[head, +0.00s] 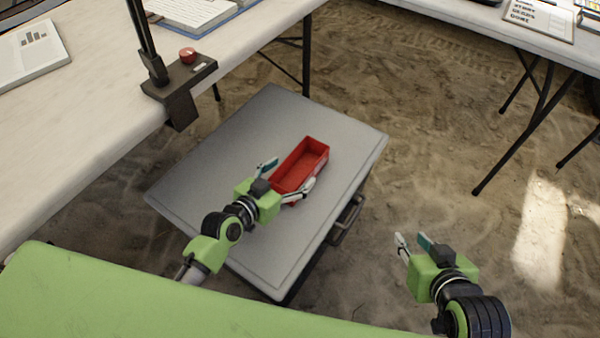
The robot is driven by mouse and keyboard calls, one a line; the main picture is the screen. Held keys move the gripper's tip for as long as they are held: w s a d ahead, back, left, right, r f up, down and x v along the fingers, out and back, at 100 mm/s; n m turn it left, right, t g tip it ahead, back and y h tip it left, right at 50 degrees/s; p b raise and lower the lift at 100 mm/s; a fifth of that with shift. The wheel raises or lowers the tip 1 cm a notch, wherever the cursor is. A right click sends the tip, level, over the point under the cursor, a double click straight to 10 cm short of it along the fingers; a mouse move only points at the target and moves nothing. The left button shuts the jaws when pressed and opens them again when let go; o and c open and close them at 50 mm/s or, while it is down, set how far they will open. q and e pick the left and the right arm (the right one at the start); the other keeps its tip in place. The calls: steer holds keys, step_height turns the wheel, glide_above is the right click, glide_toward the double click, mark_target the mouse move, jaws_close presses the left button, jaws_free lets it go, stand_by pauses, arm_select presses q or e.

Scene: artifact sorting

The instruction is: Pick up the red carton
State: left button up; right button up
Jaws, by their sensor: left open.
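The red carton (313,154) is an open, empty-looking rectangular box. It sits on the flat grey top of a case (235,135) in the middle of the head view. My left gripper (287,179) is open at the near end of the carton, with one finger on the left side and the other on the right side of that end. I cannot tell whether the fingers touch it. The carton's near end is partly hidden by the gripper. My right gripper (413,240) is held to the right of the case, with its fingers apart and nothing between them.
A white table (100,130) runs along the left, with a clamped black stand (178,95) bearing a red button (187,54). Another white table (480,30) is at the upper right. A handle (346,219) projects from the case's right side. Sandy ground lies between.

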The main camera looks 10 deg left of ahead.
mark_target(300, 176)
arm_select(q)
steer(key=shift+w+d, duration=0.1)
steer(key=shift+w, duration=0.2)
steer(key=b+x, duration=0.2)
steer(key=x, duration=0.3)
steer(key=c, duration=1.2)
arm_select(e)
steer(key=w+a+r+t+y, duration=0.1)
steer(key=w+a+r+t, duration=0.2)
steer(key=r, duration=0.6)
steer(key=w+t, duration=0.2)
steer(key=w, duration=0.1)
steer(key=shift+w+t+y, duration=0.3)
steer(key=shift+w, duration=0.05)
